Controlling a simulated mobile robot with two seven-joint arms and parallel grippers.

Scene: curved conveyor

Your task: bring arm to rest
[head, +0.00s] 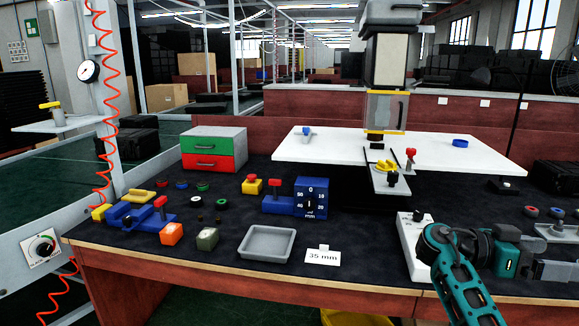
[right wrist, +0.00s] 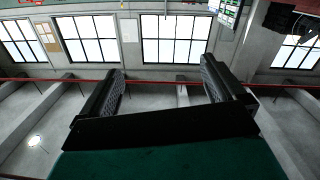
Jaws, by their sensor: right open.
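My right arm, teal and black, comes up from the bottom right of the head view, bends above the table's front edge and runs to the right. My right gripper shows in the right wrist view (right wrist: 162,72) with its two black fingers wide apart and nothing between them. It faces windows and a grey wall, with no object close by. My left arm and gripper are not in the head view.
The dark-topped workbench (head: 340,262) holds a grey tray (head: 267,243), a "35 mm" card (head: 323,256), a blue gauge (head: 311,198), a drawer box (head: 214,149) and small coloured parts. A white control box (head: 412,262) stands beside my right arm. A press (head: 386,110) rises behind.

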